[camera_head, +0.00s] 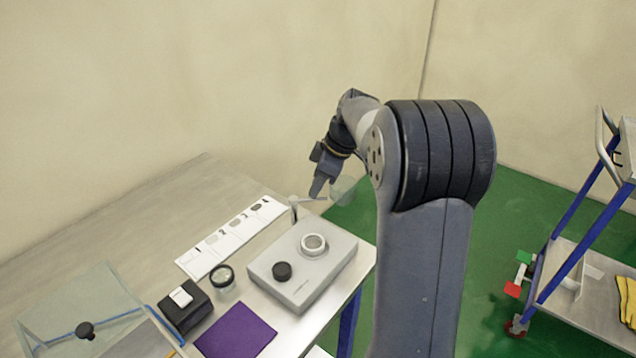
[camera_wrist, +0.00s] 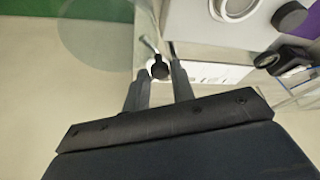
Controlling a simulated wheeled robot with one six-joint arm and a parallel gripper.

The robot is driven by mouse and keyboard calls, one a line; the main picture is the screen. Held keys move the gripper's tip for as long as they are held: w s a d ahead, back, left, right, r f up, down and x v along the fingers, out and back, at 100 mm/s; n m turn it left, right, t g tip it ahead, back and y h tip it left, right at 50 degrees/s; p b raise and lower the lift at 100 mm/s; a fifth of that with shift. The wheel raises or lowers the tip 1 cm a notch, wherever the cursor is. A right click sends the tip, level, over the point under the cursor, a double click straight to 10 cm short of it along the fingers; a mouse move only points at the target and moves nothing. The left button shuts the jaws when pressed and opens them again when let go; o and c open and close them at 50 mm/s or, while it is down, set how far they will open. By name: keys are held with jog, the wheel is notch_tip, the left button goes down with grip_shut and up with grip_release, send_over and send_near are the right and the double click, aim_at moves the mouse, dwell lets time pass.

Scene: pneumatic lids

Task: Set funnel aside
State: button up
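A clear, round, funnel-like piece (camera_head: 343,190) shows just right of my gripper (camera_head: 317,192) in the head view, above the far right table corner. In the wrist view it is a large see-through disc (camera_wrist: 95,38) at the upper left. A thin pale rod and a short white post (camera_head: 294,213) stand beside the grey device (camera_head: 305,265). In the wrist view, my gripper (camera_wrist: 158,72) has its two fingers apart. A small dark knob (camera_wrist: 160,70) with a white ring shows between the fingertips. I cannot tell whether the fingers touch it.
The device has a ringed opening and a black knob. A numbered white strip (camera_head: 230,240), black-lidded jar (camera_head: 223,280), black box (camera_head: 185,312), purple mat (camera_head: 237,332) and clear lid (camera_head: 75,315) crowd the front. The table's back left is bare. A blue-framed trolley (camera_head: 590,225) stands right.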

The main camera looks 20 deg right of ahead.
aim_at(335, 200)
jog(key=o, duration=0.3)
jog(key=v, duration=1)
jog(key=shift+d+r, duration=0.1)
jog(key=shift+r, duration=0.3)
jog(key=shift+f, duration=0.1)
jog(key=x, duration=1)
jog(key=shift+f, duration=0.4)
jog(key=shift+s+r+m, duration=0.1)
jog(key=shift+s+m, duration=0.05)
jog(key=shift+m, duration=0.15)
